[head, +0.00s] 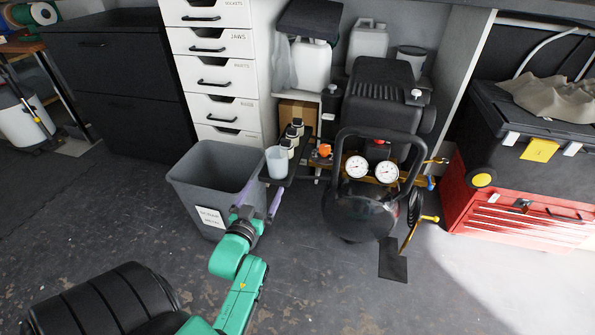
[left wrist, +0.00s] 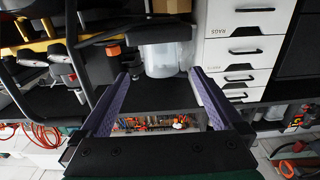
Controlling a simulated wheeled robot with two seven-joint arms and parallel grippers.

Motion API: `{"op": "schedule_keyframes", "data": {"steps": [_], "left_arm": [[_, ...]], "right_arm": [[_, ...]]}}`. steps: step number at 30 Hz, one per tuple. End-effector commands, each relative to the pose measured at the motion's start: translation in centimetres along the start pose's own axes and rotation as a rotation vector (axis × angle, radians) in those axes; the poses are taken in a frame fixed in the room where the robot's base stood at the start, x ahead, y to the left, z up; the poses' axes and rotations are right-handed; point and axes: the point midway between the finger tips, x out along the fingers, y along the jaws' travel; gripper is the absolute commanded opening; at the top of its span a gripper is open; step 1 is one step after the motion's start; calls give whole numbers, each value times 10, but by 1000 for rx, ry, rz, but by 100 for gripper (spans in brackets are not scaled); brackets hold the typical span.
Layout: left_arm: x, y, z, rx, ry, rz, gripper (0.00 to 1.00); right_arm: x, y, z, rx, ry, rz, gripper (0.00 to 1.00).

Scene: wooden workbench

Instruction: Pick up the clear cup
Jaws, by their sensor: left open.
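The clear cup (head: 277,162) is a small translucent whitish cup. It stands on a narrow dark shelf beside the grey bin, at the shelf's near left end. In the left wrist view the cup (left wrist: 165,57) is just beyond the fingertips, roughly centred between them. My left gripper (head: 261,190) has purple fingers and is open and empty, below and in front of the cup in the head view. Its spread fingers also show in the left wrist view (left wrist: 158,77). I cannot tell exactly how far they are from the cup. My right gripper is not in view.
The grey bin (head: 203,190) stands beside my left gripper. Several small dark bottles (head: 292,138) with pale labels are behind the cup. A black compressor (head: 360,205) with two gauges is to the right, and white drawers (head: 215,80) are behind.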

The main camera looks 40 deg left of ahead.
Motion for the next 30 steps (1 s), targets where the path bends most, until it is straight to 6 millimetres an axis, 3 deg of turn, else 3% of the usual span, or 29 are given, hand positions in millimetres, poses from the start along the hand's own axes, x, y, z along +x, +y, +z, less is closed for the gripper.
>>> {"op": "schedule_keyframes", "data": {"steps": [6,18,26,30], "left_arm": [[58,0,3,-1,5,1,100],[123,-1,-3,0,2,1,100],[131,-1,-7,-1,-2,1,100],[131,-1,-7,-1,-2,1,50]], "right_arm": [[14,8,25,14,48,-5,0],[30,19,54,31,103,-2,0],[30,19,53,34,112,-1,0],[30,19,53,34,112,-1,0]]}}
